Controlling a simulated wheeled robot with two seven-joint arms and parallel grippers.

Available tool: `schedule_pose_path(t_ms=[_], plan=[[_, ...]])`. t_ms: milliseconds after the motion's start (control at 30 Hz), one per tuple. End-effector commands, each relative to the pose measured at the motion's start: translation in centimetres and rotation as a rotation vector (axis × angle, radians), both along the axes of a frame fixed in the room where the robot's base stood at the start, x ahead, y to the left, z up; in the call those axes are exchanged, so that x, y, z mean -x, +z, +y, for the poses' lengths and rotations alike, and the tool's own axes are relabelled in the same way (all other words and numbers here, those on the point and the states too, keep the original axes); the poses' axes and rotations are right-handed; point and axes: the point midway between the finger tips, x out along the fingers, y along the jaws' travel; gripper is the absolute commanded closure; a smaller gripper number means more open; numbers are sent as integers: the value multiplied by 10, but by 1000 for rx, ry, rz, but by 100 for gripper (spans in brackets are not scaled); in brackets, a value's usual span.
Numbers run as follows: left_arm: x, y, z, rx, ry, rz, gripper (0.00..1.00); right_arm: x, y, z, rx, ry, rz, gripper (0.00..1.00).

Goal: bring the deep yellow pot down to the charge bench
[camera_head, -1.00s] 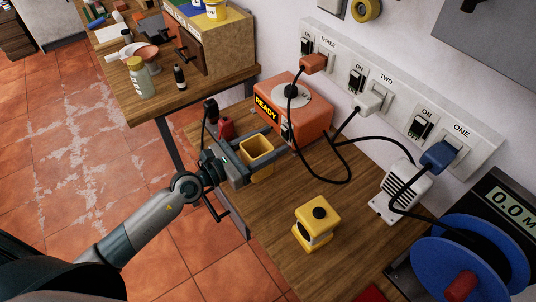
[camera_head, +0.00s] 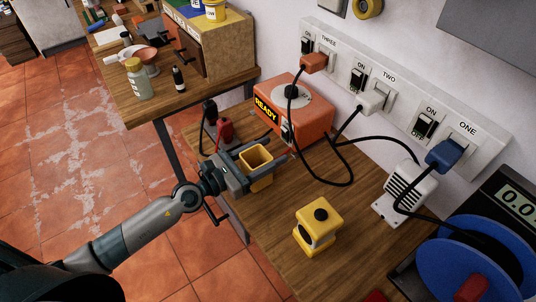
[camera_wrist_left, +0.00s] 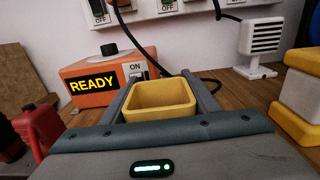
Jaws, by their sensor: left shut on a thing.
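The deep yellow pot (camera_head: 257,166) is a square, open-topped cup over the wooden charge bench (camera_head: 262,228). My left gripper (camera_head: 264,164) is shut on it, with one finger on each side. The pot looks upright and empty. It also shows in the left wrist view (camera_wrist_left: 160,98), between the two fingers (camera_wrist_left: 162,90). Its lower part is hidden by the gripper, so I cannot tell whether it touches the bench. My right gripper does not show.
An orange charger (camera_head: 296,110) reading READY stands behind the pot. A yellow block with a black knob (camera_head: 318,225), a white vented adapter (camera_head: 407,190) and a blue cable reel (camera_head: 470,262) stand to the right. Black cables loop across the bench.

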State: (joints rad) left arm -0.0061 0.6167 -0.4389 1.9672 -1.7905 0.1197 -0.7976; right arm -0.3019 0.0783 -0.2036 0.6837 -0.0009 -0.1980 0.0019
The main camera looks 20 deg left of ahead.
Motion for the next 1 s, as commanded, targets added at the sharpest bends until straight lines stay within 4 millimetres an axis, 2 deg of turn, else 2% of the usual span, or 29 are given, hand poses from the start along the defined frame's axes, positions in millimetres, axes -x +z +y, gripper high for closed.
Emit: schedule_pose_path(t_ms=[400,567,600,667,1000], plan=[[0,-1,0,1,0,-1,71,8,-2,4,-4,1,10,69],[0,-2,0,1,0,-1,71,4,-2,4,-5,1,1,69],[0,-2,0,1,0,1,41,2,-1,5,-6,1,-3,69],[0,-2,0,1,0,1,27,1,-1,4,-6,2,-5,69],[0,-2,0,0,0,0,27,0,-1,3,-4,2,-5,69]])
